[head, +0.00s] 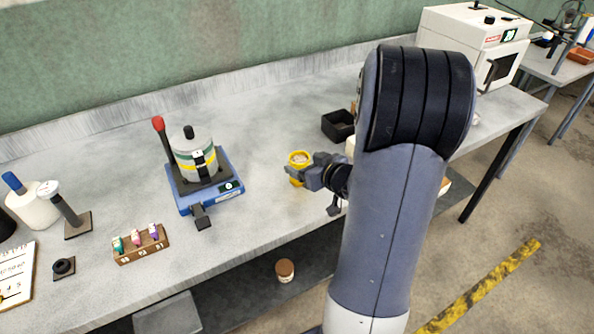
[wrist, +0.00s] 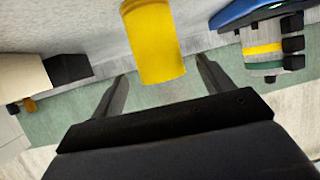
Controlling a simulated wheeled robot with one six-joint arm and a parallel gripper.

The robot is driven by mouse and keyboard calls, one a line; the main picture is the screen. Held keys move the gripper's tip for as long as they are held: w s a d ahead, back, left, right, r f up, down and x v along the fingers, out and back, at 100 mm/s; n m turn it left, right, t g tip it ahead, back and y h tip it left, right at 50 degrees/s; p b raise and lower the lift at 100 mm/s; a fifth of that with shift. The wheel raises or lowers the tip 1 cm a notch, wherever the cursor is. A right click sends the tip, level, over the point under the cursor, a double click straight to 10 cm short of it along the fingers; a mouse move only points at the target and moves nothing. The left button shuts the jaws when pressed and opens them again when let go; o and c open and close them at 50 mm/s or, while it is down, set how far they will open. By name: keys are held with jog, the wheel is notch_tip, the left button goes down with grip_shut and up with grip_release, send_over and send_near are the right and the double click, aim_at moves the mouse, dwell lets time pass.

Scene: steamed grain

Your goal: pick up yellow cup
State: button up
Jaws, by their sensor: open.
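The yellow cup (head: 299,160) stands upright on the grey bench near its front edge, with something pale visible inside it in the head view. My gripper (head: 310,174) is beside the cup, close to its right side in the head view. In the wrist view the yellow cup (wrist: 153,42) shows ahead of my gripper (wrist: 163,82), lined up between its two spread fingers. The jaws are open and empty. I cannot tell whether either finger touches the cup.
A blue device with a metal pot (head: 193,160) stands left of the cup. A black open box (head: 338,126) is behind it, to the right. A wooden rack of small vials (head: 140,244) sits at the front left. A white oven (head: 472,45) stands at the back right.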

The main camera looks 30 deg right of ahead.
aim_at(294, 161)
jog(key=shift+f+x, duration=0.15)
jog(key=shift+x, duration=1.25)
jog(key=shift+f+x, duration=0.15)
jog(key=shift+x, duration=1.25)
jog(key=shift+s, duration=0.1)
jog(key=shift+c, duration=0.5)
grip_shut()
